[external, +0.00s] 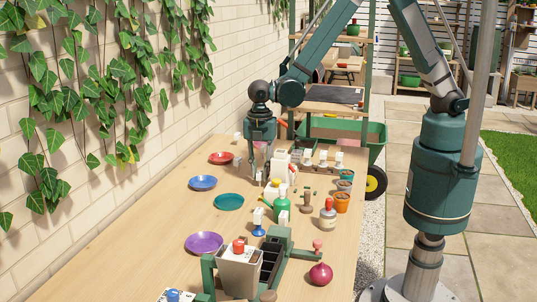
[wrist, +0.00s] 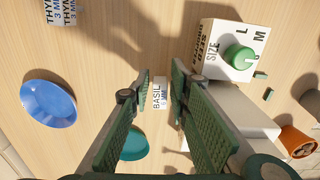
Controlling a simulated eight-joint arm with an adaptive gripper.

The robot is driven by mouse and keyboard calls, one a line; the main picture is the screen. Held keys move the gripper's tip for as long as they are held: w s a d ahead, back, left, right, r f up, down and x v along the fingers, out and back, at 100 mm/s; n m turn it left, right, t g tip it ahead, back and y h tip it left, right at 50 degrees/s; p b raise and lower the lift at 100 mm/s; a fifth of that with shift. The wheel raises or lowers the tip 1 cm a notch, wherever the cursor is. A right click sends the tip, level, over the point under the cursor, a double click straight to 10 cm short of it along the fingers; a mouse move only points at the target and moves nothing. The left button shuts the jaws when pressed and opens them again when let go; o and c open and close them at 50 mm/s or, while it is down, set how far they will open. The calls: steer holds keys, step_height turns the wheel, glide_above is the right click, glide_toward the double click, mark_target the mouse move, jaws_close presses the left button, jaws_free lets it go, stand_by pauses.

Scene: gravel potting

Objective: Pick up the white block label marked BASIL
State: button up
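The white block label marked BASIL (wrist: 158,97) shows in the wrist view, between the two fingers of my gripper (wrist: 160,78). Its face reads BASIL with smaller print below. My gripper is open, with a finger on each side of the label and visible gaps between. How far the fingertips are above the table cannot be told. In the external view my gripper (external: 260,178) points down over the middle of the table; I cannot pick out the BASIL label there.
In the wrist view, a white box with a green knob (wrist: 238,57) stands close right of the fingers. THYME blocks (wrist: 60,12) lie upper left. A blue saucer (wrist: 47,105), a teal saucer (wrist: 133,145) and a terracotta pot (wrist: 297,141) are nearby. The wooden table (external: 150,235) has clear room left.

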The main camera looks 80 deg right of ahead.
steer(key=c, duration=0.5)
steer(key=shift+r, duration=0.15)
steer(key=shift+r+p, duration=0.5)
steer(key=shift+r, duration=4.35)
